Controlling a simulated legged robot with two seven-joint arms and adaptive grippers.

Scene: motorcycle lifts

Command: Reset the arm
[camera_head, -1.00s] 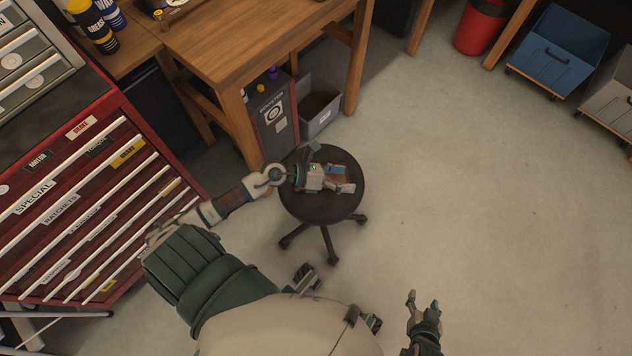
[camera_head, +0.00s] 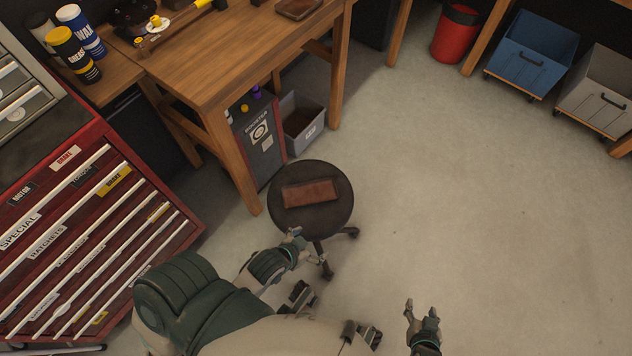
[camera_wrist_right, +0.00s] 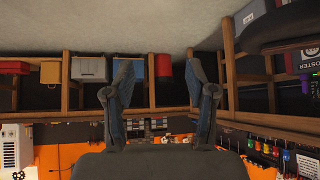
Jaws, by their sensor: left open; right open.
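My left gripper (camera_head: 297,240) is just in front of the round dark stool (camera_head: 318,219) in the head view, close to my body. Its jaws are small and partly turned away, and nothing shows in them. A flat brown leather-like piece (camera_head: 310,193) lies on the stool seat, clear of the gripper. My right gripper (camera_head: 421,311) is at the lower right over bare floor, open and empty. Its two fingers stand wide apart in the right wrist view (camera_wrist_right: 162,88), with nothing between them.
A red tool cabinet (camera_head: 70,225) stands at the left. A wooden workbench (camera_head: 220,60) is behind the stool, with a grey bin (camera_head: 303,125) below it. A red bucket (camera_head: 455,35) and a blue cart (camera_head: 532,55) stand at the back right. The floor at right is clear.

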